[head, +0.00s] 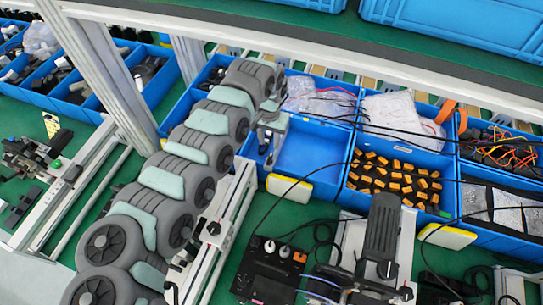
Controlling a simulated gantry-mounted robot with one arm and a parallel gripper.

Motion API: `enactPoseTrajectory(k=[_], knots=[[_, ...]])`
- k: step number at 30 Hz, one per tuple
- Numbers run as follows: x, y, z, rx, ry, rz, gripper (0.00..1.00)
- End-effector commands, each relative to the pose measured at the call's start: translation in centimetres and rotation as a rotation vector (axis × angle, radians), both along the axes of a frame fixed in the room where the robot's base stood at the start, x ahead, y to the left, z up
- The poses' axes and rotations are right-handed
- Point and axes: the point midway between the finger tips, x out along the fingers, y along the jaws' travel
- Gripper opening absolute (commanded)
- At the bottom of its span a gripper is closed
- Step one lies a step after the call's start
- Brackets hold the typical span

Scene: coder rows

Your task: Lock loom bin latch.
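My gripper (268,150) hangs at the end of my grey arm, over the left end of an empty blue bin (315,158). Its fingers are small and partly merge with the arm, so I cannot tell if they are open or shut. I see nothing clearly held. A bin of orange and dark wires (503,148) stands at the right in the back row. I cannot make out a latch on any bin. A yellow block (290,188) sits at the front of the empty bin, and another (449,236) is farther right.
Blue bins hold bagged parts (318,97) and orange-and-black connectors (393,180). A black box with knobs (270,268) and a dark motor-like device (382,235) stand in front, with loose black cables. A metal rail (222,240) runs beside my arm. White shelf posts rise at the left.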

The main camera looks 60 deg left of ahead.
Motion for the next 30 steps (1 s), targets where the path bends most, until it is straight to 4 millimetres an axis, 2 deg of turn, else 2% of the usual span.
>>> enactPoseTrajectory(k=[9, 15, 20, 27, 30], knots=[[0.2, -0.4, -6.0, -0.006, -0.001, -0.003, 0.35], [0.2, -0.1, -8.6, 0.000, -0.004, -0.002, 0.35], [0.1, -0.1, -9.6, -0.001, -0.002, -0.002, 0.35], [0.1, -0.1, -9.7, 0.001, -0.002, -0.001, 0.35], [0.1, 0.0, -9.6, 0.001, -0.003, -0.001, 0.28]])
